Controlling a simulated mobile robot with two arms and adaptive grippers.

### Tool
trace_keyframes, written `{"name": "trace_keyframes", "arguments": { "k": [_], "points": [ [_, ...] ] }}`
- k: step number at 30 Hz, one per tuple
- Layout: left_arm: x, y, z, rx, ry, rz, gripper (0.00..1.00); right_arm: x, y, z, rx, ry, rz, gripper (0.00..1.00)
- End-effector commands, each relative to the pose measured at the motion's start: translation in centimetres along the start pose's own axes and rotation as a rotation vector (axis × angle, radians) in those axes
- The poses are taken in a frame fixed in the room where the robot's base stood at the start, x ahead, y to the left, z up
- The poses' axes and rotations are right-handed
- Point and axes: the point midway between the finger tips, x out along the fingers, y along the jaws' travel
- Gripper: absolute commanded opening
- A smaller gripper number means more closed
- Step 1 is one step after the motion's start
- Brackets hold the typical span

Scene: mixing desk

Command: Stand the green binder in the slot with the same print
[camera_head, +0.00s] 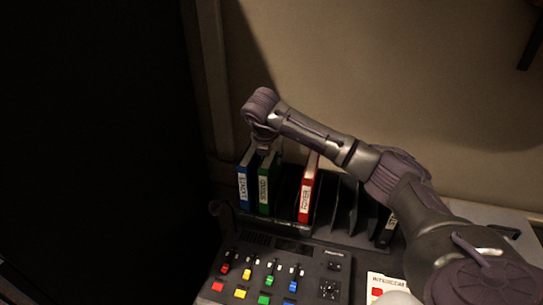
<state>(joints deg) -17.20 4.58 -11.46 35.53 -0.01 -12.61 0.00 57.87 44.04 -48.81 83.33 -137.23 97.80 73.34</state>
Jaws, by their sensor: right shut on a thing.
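The green binder (265,192), with a pale printed label on its spine, stands upright at the left of the black rack (343,213), just right of the blue binder (243,180). My right gripper (264,149) comes down from above and is shut on its top edge. I cannot tell whether the binder's base rests in the rack or is slightly raised. The prints on the slots are too small and dark to read. My left gripper is not in view.
A red binder (307,188) stands further right, past a dark gap. Empty dividers follow, then a black binder (388,228) with a white label. The mixing desk (330,262) with coloured buttons and sliders lies in front. A printed card (374,282) is at lower right.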

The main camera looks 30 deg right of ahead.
Motion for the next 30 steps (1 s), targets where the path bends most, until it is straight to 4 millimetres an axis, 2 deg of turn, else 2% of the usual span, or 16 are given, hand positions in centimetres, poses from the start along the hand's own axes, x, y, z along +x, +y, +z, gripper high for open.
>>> {"name": "trace_keyframes", "arguments": {
  "k": [5,6,10,11,22,26,30],
  "points": [
    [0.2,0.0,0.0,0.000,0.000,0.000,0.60,0.1,0.0,0.0,0.001,-0.001,0.001,0.00],
    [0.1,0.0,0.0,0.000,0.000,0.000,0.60,0.1,0.0,0.0,0.001,-0.001,0.001,0.35],
    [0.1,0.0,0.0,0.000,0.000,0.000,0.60,0.1,0.0,0.0,0.001,-0.001,0.001,0.57],
    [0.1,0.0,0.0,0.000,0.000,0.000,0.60,0.1,0.0,0.0,0.001,-0.001,0.001,0.60],
    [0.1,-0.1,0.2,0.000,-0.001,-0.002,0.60,-0.3,0.0,-0.1,0.000,0.000,0.001,0.60],
    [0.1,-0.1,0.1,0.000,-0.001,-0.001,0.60,-2.2,0.1,0.0,0.000,-0.002,0.003,0.60],
    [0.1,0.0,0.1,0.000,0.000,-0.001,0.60,-5.3,0.1,0.1,0.000,-0.004,0.004,0.60]
  ]
}}
